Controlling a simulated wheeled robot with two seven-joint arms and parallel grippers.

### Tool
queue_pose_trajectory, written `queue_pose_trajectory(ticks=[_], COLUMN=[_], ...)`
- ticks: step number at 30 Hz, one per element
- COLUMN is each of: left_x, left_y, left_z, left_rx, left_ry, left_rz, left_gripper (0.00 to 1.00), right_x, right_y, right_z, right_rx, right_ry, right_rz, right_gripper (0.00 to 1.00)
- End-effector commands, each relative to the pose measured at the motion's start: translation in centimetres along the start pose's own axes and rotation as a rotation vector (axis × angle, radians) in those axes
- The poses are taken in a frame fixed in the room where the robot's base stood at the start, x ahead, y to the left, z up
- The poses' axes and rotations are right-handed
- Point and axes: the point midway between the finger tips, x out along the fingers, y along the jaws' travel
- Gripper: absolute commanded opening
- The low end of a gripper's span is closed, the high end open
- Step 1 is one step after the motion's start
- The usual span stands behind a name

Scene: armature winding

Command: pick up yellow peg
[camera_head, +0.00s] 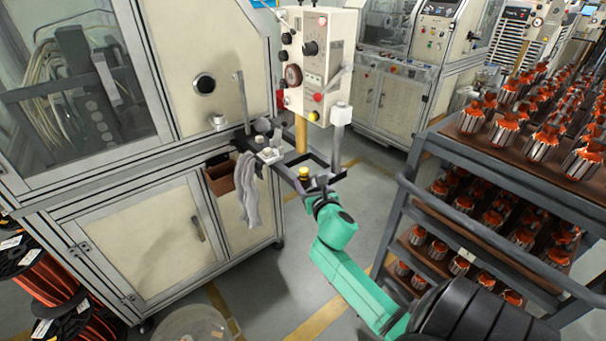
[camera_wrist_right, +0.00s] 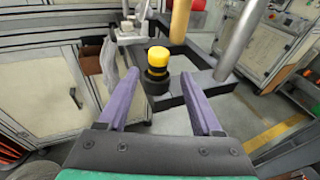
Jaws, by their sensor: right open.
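The yellow peg (camera_head: 303,172) stands upright at the front corner of a dark metal frame on the machine's side. In the right wrist view the peg (camera_wrist_right: 158,57) has a yellow top and sits in a black round base. My right gripper (camera_head: 314,190) is just in front of the peg, at the end of my green arm. In the wrist view its two purple fingers (camera_wrist_right: 159,76) are spread wide, with the peg showing between their tips. No contact with the peg is visible. My left gripper is not in view.
A grey post (camera_head: 340,140) and a yellow post (camera_head: 301,135) rise from the frame close by. A control box (camera_head: 318,62) hangs above. A grey cloth (camera_head: 247,190) hangs at the left. A rack rail (camera_head: 480,230) with several armatures stands at the right.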

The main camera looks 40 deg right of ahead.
Motion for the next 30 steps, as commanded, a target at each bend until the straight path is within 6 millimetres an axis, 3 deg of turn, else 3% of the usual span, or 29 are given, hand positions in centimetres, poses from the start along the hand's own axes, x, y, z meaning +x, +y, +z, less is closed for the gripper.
queue_pose_trajectory(ticks=[3, 9, 16, 21, 30], left_x=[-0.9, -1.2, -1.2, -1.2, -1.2], left_y=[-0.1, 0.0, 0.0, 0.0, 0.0], left_z=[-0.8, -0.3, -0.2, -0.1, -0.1], left_rx=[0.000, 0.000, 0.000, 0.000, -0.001], left_ry=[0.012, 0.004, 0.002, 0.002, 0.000], left_rz=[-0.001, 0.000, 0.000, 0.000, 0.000], left_gripper=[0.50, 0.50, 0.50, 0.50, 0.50], right_x=[1.7, 4.9, 5.1, 5.1, 5.1], right_y=[0.3, 0.4, 0.4, 0.4, 0.4], right_z=[0.5, 0.3, 0.2, 0.2, 0.3], right_rx=[0.007, 0.005, 0.003, 0.003, 0.002], right_ry=[0.000, 0.002, 0.001, 0.001, 0.000], right_rz=[0.000, -0.001, 0.001, 0.001, 0.000], right_gripper=[0.67, 0.67, 0.67, 0.01, 0.00])
